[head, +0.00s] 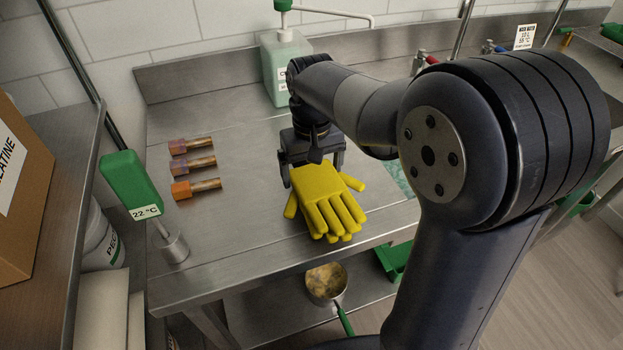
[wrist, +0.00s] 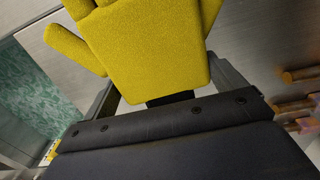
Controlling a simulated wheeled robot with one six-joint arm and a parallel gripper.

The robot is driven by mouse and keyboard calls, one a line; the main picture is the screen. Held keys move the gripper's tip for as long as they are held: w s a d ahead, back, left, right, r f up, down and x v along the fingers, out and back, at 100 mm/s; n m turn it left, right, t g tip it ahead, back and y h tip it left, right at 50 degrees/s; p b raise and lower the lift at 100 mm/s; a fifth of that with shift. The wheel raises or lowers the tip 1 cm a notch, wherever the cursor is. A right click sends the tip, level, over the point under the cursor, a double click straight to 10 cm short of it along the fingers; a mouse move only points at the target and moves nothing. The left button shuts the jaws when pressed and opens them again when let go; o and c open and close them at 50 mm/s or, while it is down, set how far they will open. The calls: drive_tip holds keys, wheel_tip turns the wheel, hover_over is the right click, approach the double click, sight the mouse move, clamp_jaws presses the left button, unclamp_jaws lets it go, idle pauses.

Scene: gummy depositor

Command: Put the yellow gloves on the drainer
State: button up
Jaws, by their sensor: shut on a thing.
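The yellow gloves (head: 322,198), a stacked pair with fingers toward the front edge, are at my gripper (head: 312,172) over the steel counter in the head view. My gripper is shut on their cuff end. In the wrist view the yellow gloves (wrist: 140,50) fill the space between the jaws of my gripper (wrist: 165,85). I cannot tell whether the gloves still touch the counter. A green textured mat (head: 398,178), which may be the drainer, lies right of the gloves, mostly hidden behind my arm. It also shows at the left in the wrist view (wrist: 40,88).
A green thermometer (head: 132,185) stands at the left front. A soap dispenser (head: 284,65) stands at the back. A pan (head: 326,283) sits on the lower shelf.

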sight(312, 180)
drive_tip(key=shift+f, duration=1.4)
drive_tip(key=shift+f, duration=0.15)
drive_tip(key=o, duration=1.1)
wheel_tip(312, 180, up, 12)
drive_tip(key=shift+r+p, duration=0.2)
drive_tip(key=shift+p, duration=0.35)
